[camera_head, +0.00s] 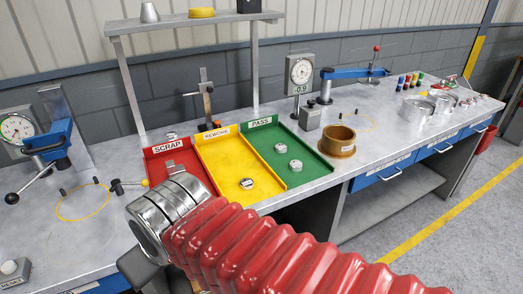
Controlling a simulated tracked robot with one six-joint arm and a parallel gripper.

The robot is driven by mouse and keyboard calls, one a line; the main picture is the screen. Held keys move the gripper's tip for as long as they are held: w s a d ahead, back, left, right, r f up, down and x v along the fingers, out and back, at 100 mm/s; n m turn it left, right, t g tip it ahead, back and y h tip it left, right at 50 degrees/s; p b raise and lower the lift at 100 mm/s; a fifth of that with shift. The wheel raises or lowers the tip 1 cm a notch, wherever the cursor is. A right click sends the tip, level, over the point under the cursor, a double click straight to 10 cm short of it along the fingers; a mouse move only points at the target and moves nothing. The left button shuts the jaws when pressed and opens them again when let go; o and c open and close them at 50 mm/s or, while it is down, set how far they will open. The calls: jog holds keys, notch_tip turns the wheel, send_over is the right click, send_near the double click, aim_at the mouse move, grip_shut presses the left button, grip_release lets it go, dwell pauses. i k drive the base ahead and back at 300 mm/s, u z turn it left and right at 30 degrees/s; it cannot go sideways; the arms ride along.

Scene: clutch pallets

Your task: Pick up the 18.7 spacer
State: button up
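Small silver round pieces that look like spacers lie in the trays. One (247,184) is in the yellow REWORK tray (222,148). Two are in the green PASS tray (312,170), a farther one (281,148) and a nearer one (296,165). Their markings are too small to read, so I cannot tell which is 18.7. My arm's red bellows and silver wrist cover the trays' near left side. My gripper's fingers do not show.
A brass-coloured ring (338,139) stands right of the green tray. Behind are a dial gauge (299,75) reading about -0.9 and a blue lever clamp (350,74). Another gauge and blue clamp (52,143) stand left. Silver rings (417,108) are at far right.

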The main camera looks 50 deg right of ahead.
aim_at(280, 148)
jog(key=u, duration=1.45)
jog(key=k, duration=1.1)
jog(key=z, duration=1.75)
